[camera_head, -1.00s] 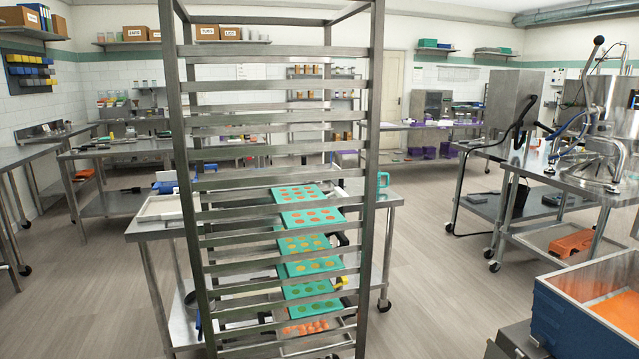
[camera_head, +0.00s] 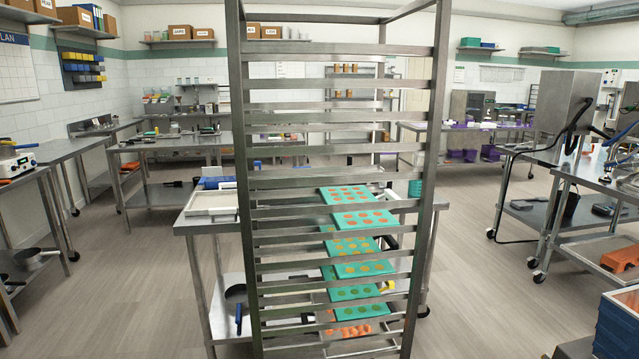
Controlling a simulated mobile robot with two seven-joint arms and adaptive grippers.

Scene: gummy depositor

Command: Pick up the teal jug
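The teal jug (camera_head: 415,188) appears to stand on the steel worktable behind the tall rack, at the table's right end. Only a small teal part shows; the rack's right post hides much of it. Neither of my grippers is in view.
A tall steel rack (camera_head: 340,178) stands close in front, holding several teal trays with orange and yellow rounds. Behind it, the worktable (camera_head: 196,228) bears a white tray (camera_head: 212,205). A blue bin (camera_head: 617,325) is at lower right. Open floor lies left and right of the rack.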

